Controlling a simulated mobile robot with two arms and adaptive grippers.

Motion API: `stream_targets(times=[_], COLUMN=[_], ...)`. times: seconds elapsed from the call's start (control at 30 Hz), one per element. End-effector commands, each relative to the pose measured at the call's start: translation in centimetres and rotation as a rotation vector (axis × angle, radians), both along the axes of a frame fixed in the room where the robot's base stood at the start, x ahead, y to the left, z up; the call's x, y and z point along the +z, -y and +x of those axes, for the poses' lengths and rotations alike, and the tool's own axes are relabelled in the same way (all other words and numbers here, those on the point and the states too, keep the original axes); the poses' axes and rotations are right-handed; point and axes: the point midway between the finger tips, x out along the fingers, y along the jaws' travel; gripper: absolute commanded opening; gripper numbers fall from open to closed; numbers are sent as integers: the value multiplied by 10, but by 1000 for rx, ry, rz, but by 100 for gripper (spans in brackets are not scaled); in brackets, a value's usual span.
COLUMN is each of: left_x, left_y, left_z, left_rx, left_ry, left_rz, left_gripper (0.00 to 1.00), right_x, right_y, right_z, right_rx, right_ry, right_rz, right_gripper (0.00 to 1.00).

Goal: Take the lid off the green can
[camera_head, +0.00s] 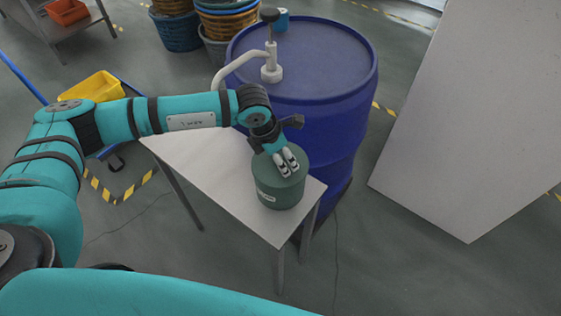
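The green can (281,193) stands upright near the right corner of a small grey table (207,170). It has a small white label on its side. Its lid (262,168) is on top, partly hidden by my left gripper. My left gripper (287,169) is right over the lid with its fingers pointing down at it. The two fingertips are close together, and I cannot tell whether they hold a part of the lid. My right gripper is not in view; a teal arm link of mine crosses the bottom edge.
A large blue drum (325,120) with a white pump (271,66) stands just behind the table. A big grey panel (480,110) is on the right. A yellow bucket (92,87) is at left, and stacked baskets (176,28) stand at the back. Floor is clear in front right.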

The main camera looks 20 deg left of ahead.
Motion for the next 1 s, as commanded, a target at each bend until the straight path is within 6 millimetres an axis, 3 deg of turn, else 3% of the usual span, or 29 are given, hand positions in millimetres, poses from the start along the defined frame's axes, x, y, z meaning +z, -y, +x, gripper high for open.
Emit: stream_targets(times=[0.03,0.37,0.77,1.0], left_x=[-2,-4,-5,12], left_y=[-4,-5,-3,-2], left_z=[2,0,-3,-2], left_rx=[5,5,1,0], left_ry=[2,-1,-11,-4], left_rz=[9,12,11,8], left_gripper=[42,0,0,0], right_x=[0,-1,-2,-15], right_y=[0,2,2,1], right_z=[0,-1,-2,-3], right_rx=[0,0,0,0], right_ry=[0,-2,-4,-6], right_rz=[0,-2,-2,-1], right_gripper=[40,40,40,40])
